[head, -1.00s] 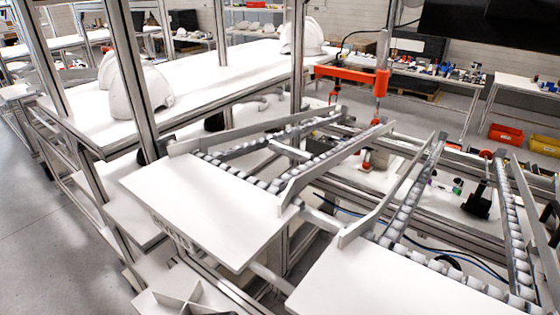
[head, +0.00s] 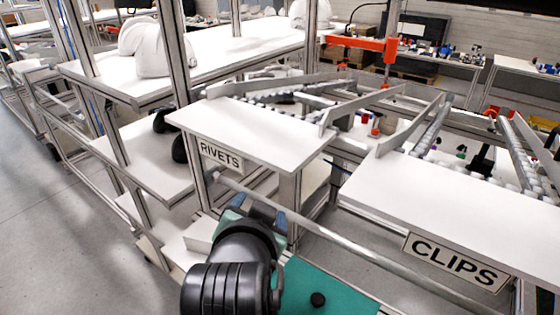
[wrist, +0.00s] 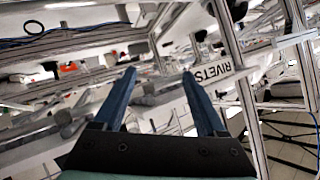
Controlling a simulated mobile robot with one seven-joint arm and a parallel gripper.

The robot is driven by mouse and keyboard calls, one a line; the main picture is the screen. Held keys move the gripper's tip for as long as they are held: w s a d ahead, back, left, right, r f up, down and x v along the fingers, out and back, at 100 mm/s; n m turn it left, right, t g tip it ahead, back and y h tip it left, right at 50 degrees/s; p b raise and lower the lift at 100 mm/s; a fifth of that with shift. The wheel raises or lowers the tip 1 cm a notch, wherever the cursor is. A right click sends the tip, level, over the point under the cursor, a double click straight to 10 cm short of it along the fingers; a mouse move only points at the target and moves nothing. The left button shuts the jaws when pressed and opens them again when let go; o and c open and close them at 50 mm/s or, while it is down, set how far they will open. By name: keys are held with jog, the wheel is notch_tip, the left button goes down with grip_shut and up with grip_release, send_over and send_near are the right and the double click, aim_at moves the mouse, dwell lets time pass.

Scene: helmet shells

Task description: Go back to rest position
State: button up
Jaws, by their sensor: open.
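My gripper (wrist: 158,75) shows in the wrist view as two blue fingers spread apart, with nothing between them. In the head view my black and teal arm reaches up from the bottom, and the gripper end (head: 258,208) is partly hidden by the wrist. It is in front of the workstation, below the shelf with the RIVETS label (head: 221,156).
A white shelf (head: 400,200) with a CLIPS label (head: 455,262) stands at the right. A metal rail (head: 330,235) crosses close to my arm. White helmet shells (head: 152,50) sit on the table behind. Open grey floor (head: 70,220) lies at the left.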

jog(key=s+d+r+n+t+b, duration=0.1)
jog(key=s+r+n+t+b, duration=0.15)
jog(key=r+t, duration=0.45)
jog(key=s+d+r+n+t+b, duration=0.1)
jog(key=r+t+b, duration=0.15)
jog(key=r, duration=0.85)
jog(key=s+r+n+t+b, duration=0.2)
jog(key=s+r+t, duration=0.3)
jog(key=s+r, duration=0.4)
jog(key=shift+s+d+r, duration=0.25)
jog(key=shift+s+d, duration=0.05)
jog(key=shift+d, duration=0.15)
